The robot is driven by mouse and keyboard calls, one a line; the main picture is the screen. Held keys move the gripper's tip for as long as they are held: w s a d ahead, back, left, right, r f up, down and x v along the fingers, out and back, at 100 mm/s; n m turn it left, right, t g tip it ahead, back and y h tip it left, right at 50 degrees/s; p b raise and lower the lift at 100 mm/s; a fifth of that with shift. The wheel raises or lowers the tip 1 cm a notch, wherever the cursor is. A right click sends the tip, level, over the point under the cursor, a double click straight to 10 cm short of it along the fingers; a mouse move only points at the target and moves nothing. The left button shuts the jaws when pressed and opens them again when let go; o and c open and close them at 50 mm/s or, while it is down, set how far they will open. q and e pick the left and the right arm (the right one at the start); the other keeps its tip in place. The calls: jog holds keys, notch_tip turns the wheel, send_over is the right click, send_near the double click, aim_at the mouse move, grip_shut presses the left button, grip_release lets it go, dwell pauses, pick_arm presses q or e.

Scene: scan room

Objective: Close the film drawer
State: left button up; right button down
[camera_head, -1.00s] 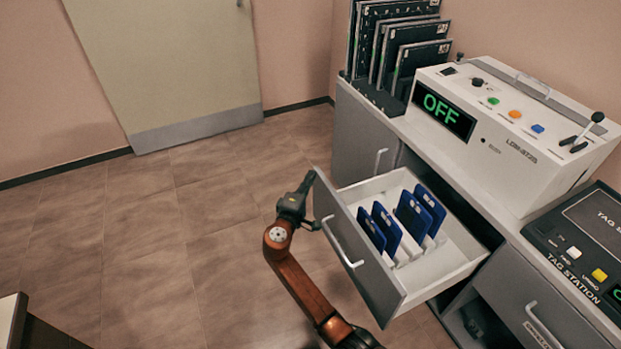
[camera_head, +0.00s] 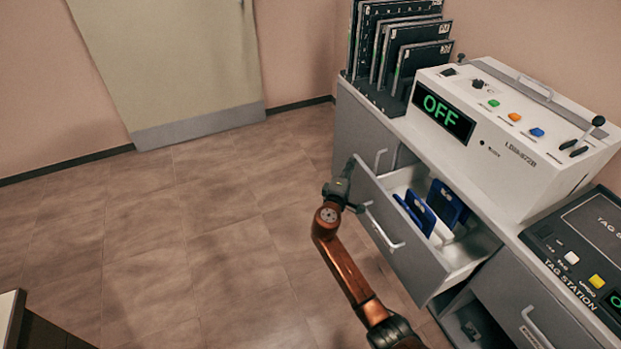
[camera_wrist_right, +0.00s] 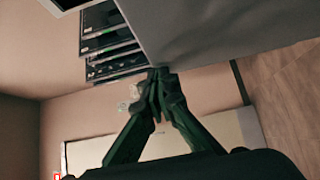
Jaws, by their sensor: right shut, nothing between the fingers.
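The film drawer (camera_head: 408,262) is partly open under the counter, with a grey front and a silver handle (camera_head: 381,229). Several blue film holders (camera_head: 446,203) stand in its white interior. My right gripper (camera_head: 349,170) is at the upper left end of the drawer front, shut and empty, with its fingertips at or very near that edge. In the right wrist view its shut fingers (camera_wrist_right: 158,76) meet beside a grey panel (camera_wrist_right: 200,30); I cannot tell whether they touch it. My left gripper is not in view.
A white machine (camera_head: 505,130) with an OFF display stands on the counter beside a rack of dark panels (camera_head: 410,55). The black tag station (camera_head: 580,245) is at the right. The floor (camera_head: 190,235) left of the drawer is clear.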

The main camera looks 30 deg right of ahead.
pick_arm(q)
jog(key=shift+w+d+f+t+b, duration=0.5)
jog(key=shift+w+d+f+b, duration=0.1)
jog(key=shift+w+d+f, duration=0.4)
pick_arm(e)
jog(key=s+d, duration=0.2)
jog(key=d, duration=1.4)
jog(key=shift+s, duration=0.25)
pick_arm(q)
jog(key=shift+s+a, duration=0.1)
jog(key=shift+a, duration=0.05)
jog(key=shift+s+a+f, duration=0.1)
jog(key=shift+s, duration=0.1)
pick_arm(e)
jog(key=shift+a, duration=0.1)
